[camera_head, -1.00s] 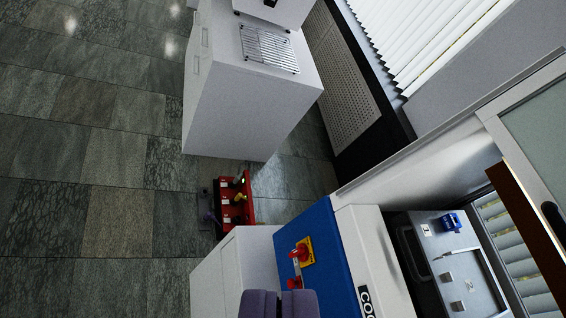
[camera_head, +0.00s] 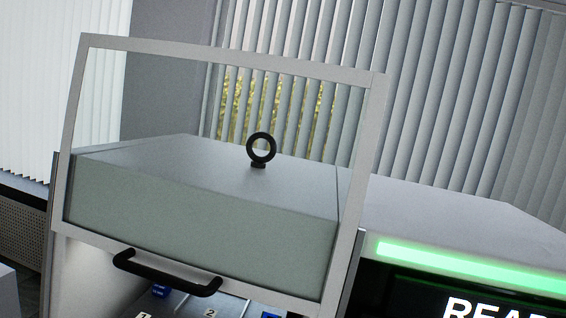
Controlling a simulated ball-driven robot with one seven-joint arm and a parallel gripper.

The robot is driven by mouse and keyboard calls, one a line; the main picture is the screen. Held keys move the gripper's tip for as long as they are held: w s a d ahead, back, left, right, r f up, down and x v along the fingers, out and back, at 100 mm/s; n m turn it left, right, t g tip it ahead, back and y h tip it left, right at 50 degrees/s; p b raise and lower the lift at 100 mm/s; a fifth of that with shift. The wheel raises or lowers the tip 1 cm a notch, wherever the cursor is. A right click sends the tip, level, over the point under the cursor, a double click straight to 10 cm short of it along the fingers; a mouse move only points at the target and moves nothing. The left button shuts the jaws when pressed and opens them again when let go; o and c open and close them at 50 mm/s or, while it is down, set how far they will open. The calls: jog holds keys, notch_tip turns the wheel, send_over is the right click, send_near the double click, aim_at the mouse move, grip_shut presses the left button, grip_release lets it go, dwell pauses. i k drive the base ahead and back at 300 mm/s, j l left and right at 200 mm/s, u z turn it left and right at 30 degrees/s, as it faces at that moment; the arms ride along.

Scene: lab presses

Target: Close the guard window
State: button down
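The guard window (camera_head: 230,58) is a clear pane in a pale grey frame on the front of a machine. It stands raised, its upper part rising above the machine's top. Its black bar handle (camera_head: 165,274) is on the lower rail, near the bottom left of the view. Below the rail, part of the opening shows, with surfaces marked 1 and 2 and a blue piece (camera_head: 160,292). The lower part of the opening is cut off. My gripper is not in view now.
A black ring (camera_head: 261,148) stands on the machine's top, seen through the pane. A green light bar (camera_head: 470,267) above a dark display is at right. Vertical blinds (camera_head: 430,100) hang behind. A perforated panel (camera_head: 22,235) is at far left.

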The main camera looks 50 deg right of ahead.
aim_at(379, 84)
jog(key=z, duration=0.75)
